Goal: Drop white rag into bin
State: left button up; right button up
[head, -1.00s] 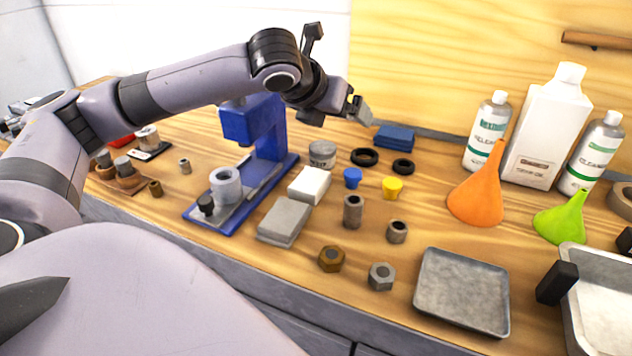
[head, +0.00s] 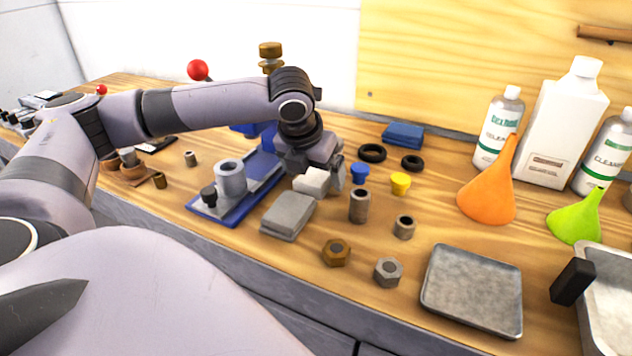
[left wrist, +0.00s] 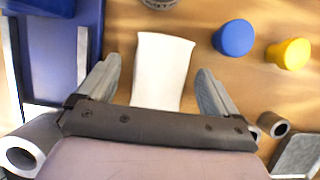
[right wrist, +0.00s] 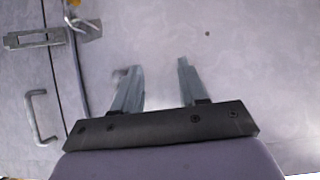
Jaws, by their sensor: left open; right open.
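The white rag (head: 312,181) is a small folded block on the wooden bench, behind a grey folded pad (head: 287,216). My left gripper (head: 322,172) is open and low over the rag, partly hiding it. In the left wrist view the rag (left wrist: 163,62) lies between the spread fingers of the left gripper (left wrist: 159,72), with a gap on each side. My right gripper (right wrist: 157,67) is open and empty, facing a pale panel in the right wrist view. I cannot make out a bin in any view.
A blue press (head: 236,196) stands left of the rag. A blue cap (head: 360,173) and yellow cap (head: 400,184) are close on its right. Several nuts and bushings lie in front. A grey tray (head: 472,290), funnels and bottles fill the right side.

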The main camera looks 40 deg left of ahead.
pick_arm(q)
jog(key=c, duration=1.2)
jog(key=shift+o, duration=0.2)
